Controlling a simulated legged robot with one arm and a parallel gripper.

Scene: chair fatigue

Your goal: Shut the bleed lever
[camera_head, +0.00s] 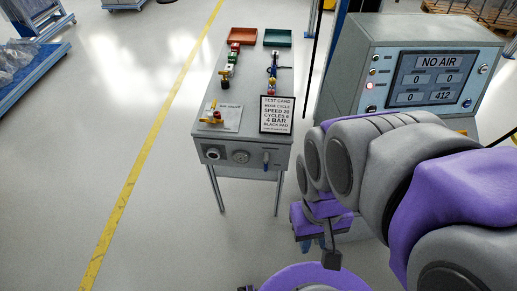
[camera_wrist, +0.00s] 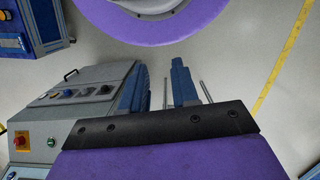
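A narrow grey bench (camera_head: 230,138) stands at the centre of the head view. A yellow valve handle with a red part (camera_head: 213,114) sits on a plate on the bench top. No bleed label is readable on either. My gripper (camera_wrist: 160,86) shows two blue fingers with a gap and bare floor between them; it is open and empty. In the head view it is low, right of and nearer than the bench, apart from it, its fingertips mostly hidden.
A test card (camera_head: 276,114) stands at the bench's right front. Red (camera_head: 242,36) and green (camera_head: 277,38) trays are at its far end. A console (camera_head: 345,65) reading NO AIR stands right, behind my arm. Open floor lies left, with a yellow line (camera_head: 143,150).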

